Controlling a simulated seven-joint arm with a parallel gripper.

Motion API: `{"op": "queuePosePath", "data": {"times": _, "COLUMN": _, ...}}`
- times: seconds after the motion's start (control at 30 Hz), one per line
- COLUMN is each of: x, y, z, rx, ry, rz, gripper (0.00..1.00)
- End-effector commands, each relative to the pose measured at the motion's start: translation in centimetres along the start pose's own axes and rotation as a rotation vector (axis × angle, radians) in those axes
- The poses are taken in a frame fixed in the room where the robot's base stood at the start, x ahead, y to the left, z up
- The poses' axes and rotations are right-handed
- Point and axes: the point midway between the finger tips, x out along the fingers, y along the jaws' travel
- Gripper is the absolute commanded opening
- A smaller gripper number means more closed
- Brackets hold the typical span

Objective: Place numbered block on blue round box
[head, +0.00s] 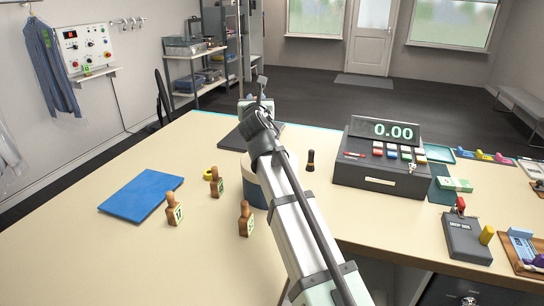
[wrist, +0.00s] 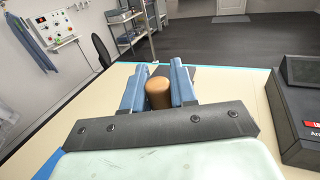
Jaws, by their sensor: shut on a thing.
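My gripper (head: 254,104) is at the far side of the table in the head view, beyond the round box. In the wrist view its two blue fingers (wrist: 158,80) are shut on a brown wooden rounded handle (wrist: 159,94). The rest of the held block is hidden, so I cannot read a number. The blue round box (head: 254,193) with a pale top stands mid-table, partly hidden behind my arm. Numbered wooden-handled blocks stand left of it: one near the mat (head: 174,213), one behind (head: 216,184), and one in front (head: 246,220).
A blue mat (head: 141,197) lies at left and a dark pad (head: 238,138) below my gripper. A yellow ring (head: 208,176) and a small dark stamp (head: 311,161) stand near the box. A cash register (head: 380,165) blocks the right. The front-left table is clear.

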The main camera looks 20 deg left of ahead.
Motion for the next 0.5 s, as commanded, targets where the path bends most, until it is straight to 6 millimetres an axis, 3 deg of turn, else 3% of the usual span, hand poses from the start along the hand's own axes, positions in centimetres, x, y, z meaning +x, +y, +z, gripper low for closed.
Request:
{"op": "queuePosePath", "data": {"times": 0.1, "x": 0.7, "y": -2.8, "z": 0.8, "rx": 0.002, "ry": -0.002, "rz": -0.046, "gripper": 0.00}}
{"op": "queuePosePath", "data": {"times": 0.27, "x": 0.9, "y": -4.6, "z": 1.1, "rx": 0.004, "ry": -0.004, "rz": -0.076, "gripper": 0.00}}
{"op": "queuePosePath", "data": {"times": 0.5, "x": 0.9, "y": -4.9, "z": -2.3, "rx": 0.002, "ry": -0.003, "rz": -0.081, "gripper": 0.00}}
